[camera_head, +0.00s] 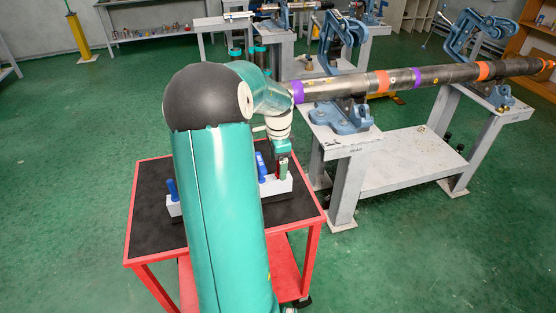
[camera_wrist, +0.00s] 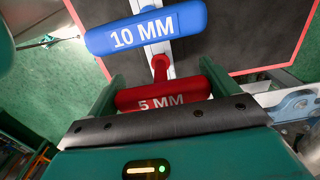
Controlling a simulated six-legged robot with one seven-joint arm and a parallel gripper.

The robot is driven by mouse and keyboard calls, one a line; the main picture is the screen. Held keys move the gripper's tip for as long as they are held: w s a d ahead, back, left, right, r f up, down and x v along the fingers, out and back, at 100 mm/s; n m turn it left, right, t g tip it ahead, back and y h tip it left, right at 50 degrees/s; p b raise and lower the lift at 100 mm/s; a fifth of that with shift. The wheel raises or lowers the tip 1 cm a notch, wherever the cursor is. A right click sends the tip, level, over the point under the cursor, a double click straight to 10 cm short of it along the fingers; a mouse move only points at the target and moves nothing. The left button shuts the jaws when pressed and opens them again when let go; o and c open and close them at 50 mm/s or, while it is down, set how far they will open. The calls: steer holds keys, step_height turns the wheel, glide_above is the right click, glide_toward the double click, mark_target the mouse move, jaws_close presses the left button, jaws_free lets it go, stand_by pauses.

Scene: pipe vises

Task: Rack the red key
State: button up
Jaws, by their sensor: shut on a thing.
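The red key, marked 5 MM (camera_wrist: 150,97), lies across between the two fingers of my gripper (camera_wrist: 162,76) in the wrist view. My gripper is shut on its handle. Its red stem points toward a white rack (camera_wrist: 153,47); I cannot tell whether its tip sits in the rack or above it. In the head view my gripper (camera_head: 283,150) is over the right part of the white rack (camera_head: 278,186), with a bit of red below the jaws. A blue key marked 10 MM (camera_wrist: 145,28) stands beside the red one, nearer the wrist view's top.
The rack stands on a black-topped red cart (camera_head: 313,216). Another blue handle (camera_head: 172,189) shows at the rack's left end. A grey bench (camera_head: 400,160) with blue pipe vises and a long pipe (camera_head: 440,75) stands close on the right. My arm hides the cart's middle.

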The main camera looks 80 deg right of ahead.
steer(key=shift+f, duration=0.6)
stand_by(0.8)
steer(key=o, duration=1.3)
step_height(320, 180, up, 14)
steer(key=shift+f, duration=0.1)
